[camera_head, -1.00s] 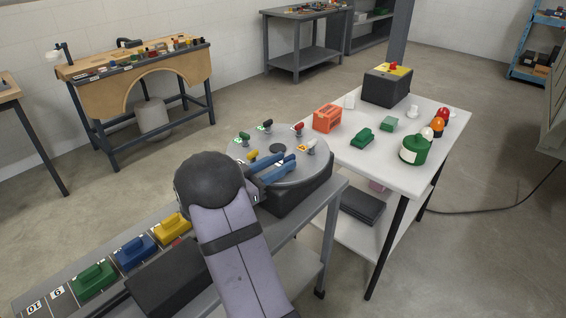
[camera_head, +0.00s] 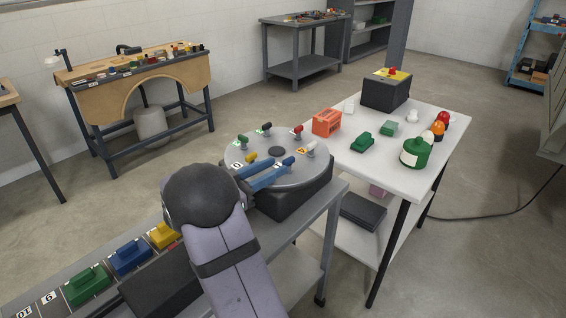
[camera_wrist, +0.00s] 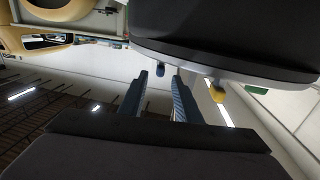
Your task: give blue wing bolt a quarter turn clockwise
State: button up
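The blue wing bolt (camera_head: 289,161) stands at the near right edge of the round grey disc (camera_head: 235,150). It also shows in the wrist view (camera_wrist: 160,69), in line with the gap between my fingers. My gripper (camera_head: 279,164) has two long blue fingers, apart and pointing at the bolt. In the wrist view my gripper (camera_wrist: 160,77) is open and empty, its tips close to the bolt. I cannot tell whether they reach around it. My fingers partly hide its stem in the head view.
A yellow bolt (camera_head: 251,157), green bolts (camera_head: 242,139), a red bolt (camera_head: 297,130) and a pale orange-marked bolt (camera_head: 310,147) stand around the disc. Coloured blocks (camera_head: 130,258) line the bench at front left.

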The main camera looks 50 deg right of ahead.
aim_at(283, 163)
jog(key=shift+s+d, duration=0.15)
jog(key=shift+d, duration=0.95)
jog(key=shift+s+d, duration=0.15)
jog(key=shift+d, duration=0.95)
grip_shut()
